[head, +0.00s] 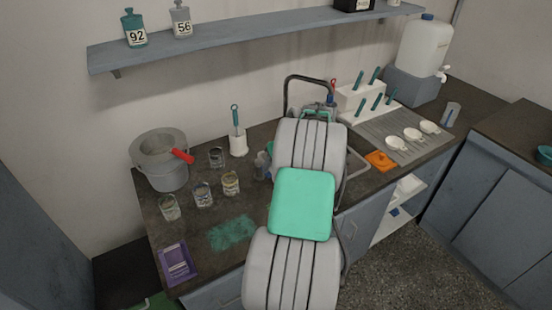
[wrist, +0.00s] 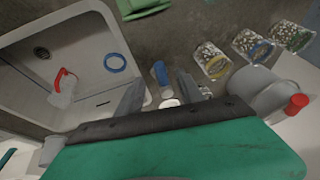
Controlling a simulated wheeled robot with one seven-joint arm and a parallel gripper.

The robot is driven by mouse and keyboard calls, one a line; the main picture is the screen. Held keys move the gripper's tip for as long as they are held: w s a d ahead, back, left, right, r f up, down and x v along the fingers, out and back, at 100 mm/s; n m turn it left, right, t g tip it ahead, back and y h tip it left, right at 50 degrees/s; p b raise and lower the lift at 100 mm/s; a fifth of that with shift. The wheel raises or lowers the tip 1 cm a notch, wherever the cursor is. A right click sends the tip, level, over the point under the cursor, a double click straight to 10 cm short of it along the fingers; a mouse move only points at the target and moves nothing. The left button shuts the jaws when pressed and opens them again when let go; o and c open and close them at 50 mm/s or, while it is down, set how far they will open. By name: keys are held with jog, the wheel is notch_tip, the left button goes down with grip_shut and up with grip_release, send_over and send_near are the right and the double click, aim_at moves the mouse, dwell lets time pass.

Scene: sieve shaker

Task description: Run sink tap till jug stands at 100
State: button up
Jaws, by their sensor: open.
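A dark arched tap spout (head: 306,78) rises behind my arm in the head view. My arm hides most of the sink there. In the wrist view the pale sink basin (wrist: 95,38) is on the left. A small clear vessel with a red handle (wrist: 62,88) stands in it, seemingly the jug; its level and marks are too small to read. My gripper (wrist: 160,91) is open, its fingers apart near the sink's edge. A small white round thing shows between them, and a blue-topped cylinder (wrist: 160,73) is just beyond. I see nothing held.
Several glass jars (head: 203,194) and a grey bucket (head: 160,172) stand left of my arm. A purple tray (head: 176,262) lies at the front left. A drainboard (head: 385,137) with white dishes is on the right. A large white container with a tap (head: 424,48) stands beyond it.

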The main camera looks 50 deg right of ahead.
aim_at(269, 173)
jog(key=x, duration=0.4)
jog(key=shift+w+f+p, duration=0.25)
jog(key=shift+f+p, duration=0.05)
jog(key=shift+p, duration=0.1)
grip_shut()
